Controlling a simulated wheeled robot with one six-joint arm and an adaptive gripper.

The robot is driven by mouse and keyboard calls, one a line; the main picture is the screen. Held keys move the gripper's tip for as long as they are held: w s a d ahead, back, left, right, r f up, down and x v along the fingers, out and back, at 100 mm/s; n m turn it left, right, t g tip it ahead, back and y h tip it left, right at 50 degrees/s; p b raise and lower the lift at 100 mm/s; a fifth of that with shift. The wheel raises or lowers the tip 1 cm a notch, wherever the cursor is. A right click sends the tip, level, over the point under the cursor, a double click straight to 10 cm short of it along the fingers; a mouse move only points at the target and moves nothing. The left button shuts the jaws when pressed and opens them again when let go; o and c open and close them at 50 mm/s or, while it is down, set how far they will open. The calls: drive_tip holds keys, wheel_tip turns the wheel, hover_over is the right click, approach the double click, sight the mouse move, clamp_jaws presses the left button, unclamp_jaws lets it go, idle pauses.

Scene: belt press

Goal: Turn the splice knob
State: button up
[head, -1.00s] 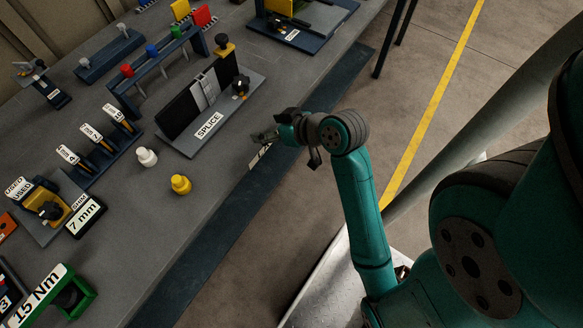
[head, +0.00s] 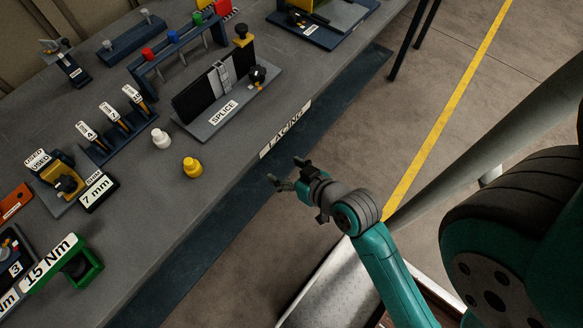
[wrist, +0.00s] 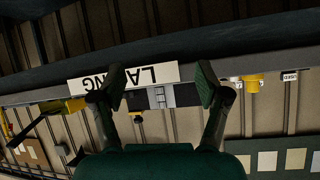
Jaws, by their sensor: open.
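The splice station is a grey plate with a SPLICE label (head: 223,112) and a black belt (head: 197,98) with a metal clip across it. The splice knob (head: 257,74) is black and sits at the right end of the plate. My gripper (head: 285,174) is open and empty, off the front edge of the bench, below and to the right of the knob in the head view and clear of it. In the wrist view my two fingers (wrist: 161,86) are spread wide, with the LACING label (wrist: 124,83) behind them.
A white knob-shaped piece (head: 160,138) and a yellow one (head: 192,167) stand on the bench left of my gripper. A rack with coloured handles (head: 173,37) stands behind the splice plate.

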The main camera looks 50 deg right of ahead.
drive_tip(key=shift+s+a+f, duration=0.15)
drive_tip(key=shift+s+a, duration=0.3)
drive_tip(key=shift+s, duration=0.25)
drive_tip(key=shift+s+a+f, duration=0.15)
drive_tip(key=shift+s+a, duration=0.25)
drive_tip(key=shift+s, duration=0.3)
